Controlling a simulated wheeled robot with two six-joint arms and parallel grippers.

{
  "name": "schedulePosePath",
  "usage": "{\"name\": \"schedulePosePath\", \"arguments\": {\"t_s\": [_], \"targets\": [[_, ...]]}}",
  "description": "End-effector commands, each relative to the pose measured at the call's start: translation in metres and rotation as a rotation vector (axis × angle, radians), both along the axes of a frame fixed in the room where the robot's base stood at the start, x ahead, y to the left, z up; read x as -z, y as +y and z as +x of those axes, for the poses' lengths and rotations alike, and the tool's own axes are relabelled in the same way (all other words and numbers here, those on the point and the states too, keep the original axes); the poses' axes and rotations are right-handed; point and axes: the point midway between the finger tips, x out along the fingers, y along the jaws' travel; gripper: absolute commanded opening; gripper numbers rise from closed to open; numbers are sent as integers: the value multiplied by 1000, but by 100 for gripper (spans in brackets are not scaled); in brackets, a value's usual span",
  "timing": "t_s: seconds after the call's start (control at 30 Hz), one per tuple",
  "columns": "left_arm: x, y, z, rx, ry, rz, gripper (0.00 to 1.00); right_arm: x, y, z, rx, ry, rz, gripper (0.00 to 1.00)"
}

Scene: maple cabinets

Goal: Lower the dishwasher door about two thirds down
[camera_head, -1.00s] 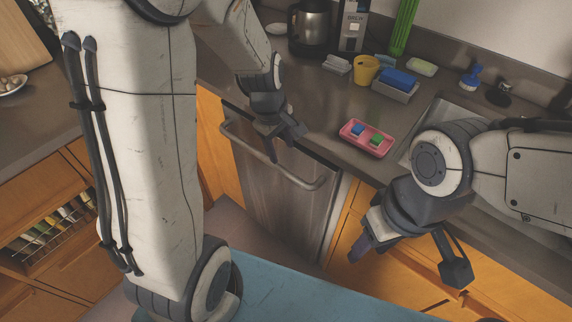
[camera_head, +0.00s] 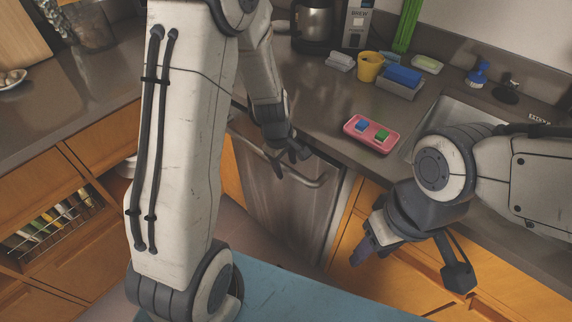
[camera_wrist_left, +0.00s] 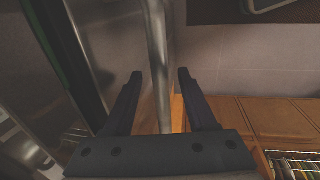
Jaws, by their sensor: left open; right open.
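The stainless dishwasher door (camera_head: 285,205) is below the counter in the head view and looks upright, shut or nearly so. Its bar handle (camera_head: 312,181) runs across the top and is partly hidden by my left gripper (camera_head: 290,160). My left gripper is open at the handle. In the left wrist view, the handle (camera_wrist_left: 157,45) runs between the two open fingers (camera_wrist_left: 160,76), with gaps visible at both sides. My right gripper (camera_head: 409,266) is open and empty, in front of the cabinets right of the dishwasher.
A pink tray (camera_head: 392,142) with a blue and a green block lies on the counter above the door. An open cabinet rack (camera_head: 58,222) is at left. Grey floor shows in the left wrist view (camera_wrist_left: 250,60).

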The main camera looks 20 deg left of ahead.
Motion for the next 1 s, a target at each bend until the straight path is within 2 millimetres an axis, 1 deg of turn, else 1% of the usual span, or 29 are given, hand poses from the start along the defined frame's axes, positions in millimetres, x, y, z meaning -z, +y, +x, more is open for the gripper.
{"name": "schedulePosePath", "arguments": {"t_s": [0.07,0.17,0.2,0.23,1.0], "targets": [[0,0,0,0,0,0,57,0,0,0,0,0,0,50],[0,0,0,0,0,0,23,0,0,0,0,0,0,50],[0,0,0,1,0,0,7,0,0,0,0,0,0,50],[0,0,0,1,0,0,0,0,0,0,0,0,0,50],[-1,0,0,1,0,-1,0,0,0,0,0,0,0,50]]}}
